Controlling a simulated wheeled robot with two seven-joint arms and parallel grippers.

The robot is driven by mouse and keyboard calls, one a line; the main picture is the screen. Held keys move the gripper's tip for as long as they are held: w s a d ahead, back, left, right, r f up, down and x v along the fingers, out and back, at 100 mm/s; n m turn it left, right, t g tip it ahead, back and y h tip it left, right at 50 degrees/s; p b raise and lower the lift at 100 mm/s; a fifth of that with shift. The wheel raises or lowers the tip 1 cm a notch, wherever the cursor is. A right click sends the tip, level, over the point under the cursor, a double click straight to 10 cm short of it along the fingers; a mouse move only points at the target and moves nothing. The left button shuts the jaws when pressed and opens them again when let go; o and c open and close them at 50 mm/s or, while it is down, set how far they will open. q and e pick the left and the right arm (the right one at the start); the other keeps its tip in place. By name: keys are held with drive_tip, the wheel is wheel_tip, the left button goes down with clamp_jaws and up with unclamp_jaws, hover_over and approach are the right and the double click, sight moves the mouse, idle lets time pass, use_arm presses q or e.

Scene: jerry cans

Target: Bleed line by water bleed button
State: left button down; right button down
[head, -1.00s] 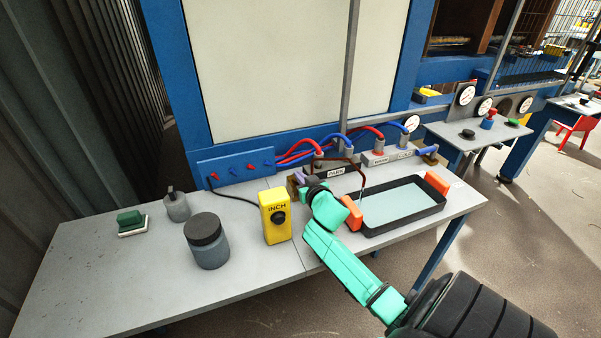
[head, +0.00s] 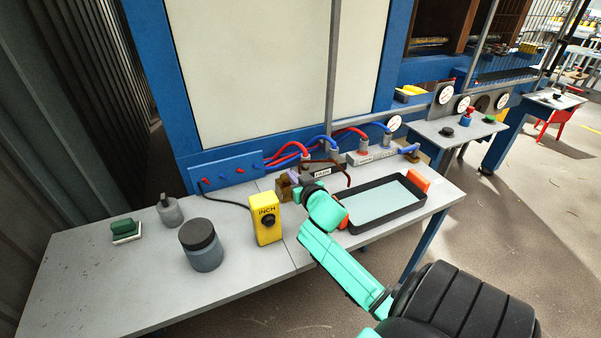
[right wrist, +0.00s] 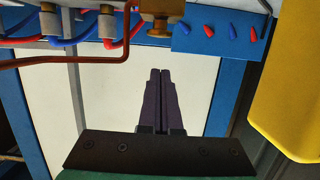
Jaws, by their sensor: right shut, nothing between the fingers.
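My right gripper (head: 294,178) is shut and empty beside a brass block (head: 283,188) at the back of the grey table. In the right wrist view the dark fingers (right wrist: 158,75) are together, with the brass fitting (right wrist: 160,15) just beyond their tips and a small gap apparent in the picture. I cannot make out a labelled water bleed button; the gripper and wrist hide part of that area. A thin brown pipe (head: 325,162) bends over a black-rimmed tray (head: 378,224) of pale liquid. My left gripper is not in view.
A yellow INCH box (head: 266,219) stands left of my right arm. A dark-lidded jar (head: 202,245), a small grey can (head: 170,211) and a green block (head: 124,228) are farther left. Red and blue hoses run behind. The table's front left is clear.

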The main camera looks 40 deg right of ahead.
drive_tip(key=v, duration=0.5)
drive_tip(key=shift+s+d+r, duration=0.1)
drive_tip(key=shift+s+r, duration=0.05)
drive_tip(key=shift+s, duration=0.05)
